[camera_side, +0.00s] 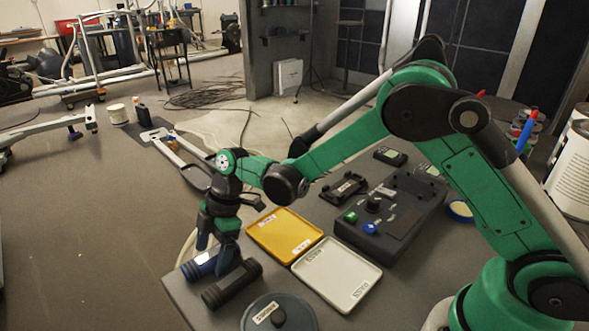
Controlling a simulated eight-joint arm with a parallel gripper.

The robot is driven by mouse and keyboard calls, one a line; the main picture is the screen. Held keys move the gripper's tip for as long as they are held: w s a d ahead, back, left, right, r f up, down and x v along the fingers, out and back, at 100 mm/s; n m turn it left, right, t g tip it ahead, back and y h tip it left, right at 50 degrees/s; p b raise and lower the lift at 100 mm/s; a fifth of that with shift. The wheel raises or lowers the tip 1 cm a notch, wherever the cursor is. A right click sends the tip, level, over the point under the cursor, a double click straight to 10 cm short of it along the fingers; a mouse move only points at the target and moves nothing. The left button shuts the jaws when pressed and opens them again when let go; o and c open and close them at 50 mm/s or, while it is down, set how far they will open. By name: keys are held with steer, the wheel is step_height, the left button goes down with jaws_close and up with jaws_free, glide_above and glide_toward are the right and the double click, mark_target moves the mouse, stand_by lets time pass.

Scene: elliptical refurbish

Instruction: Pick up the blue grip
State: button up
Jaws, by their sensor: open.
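The blue grip (190,270) lies near the front left of the grey table, with a pale patch at its middle. My gripper (214,259) points down at it with its fingers apart. One finger is at the far side of the blue grip and the other comes down between it and the black grip (234,284). The fingers hide part of the blue grip, and I cannot tell whether they touch it. The black grip lies close beside it, nearer the camera.
A yellow tray (284,236) and a white tray (337,274) lie to the right. A black control box (390,222) with green and blue buttons is behind the trays. The table's edge is close on the left.

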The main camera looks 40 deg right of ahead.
steer(key=shift+f, duration=0.35)
stand_by(0.4)
jaws_close()
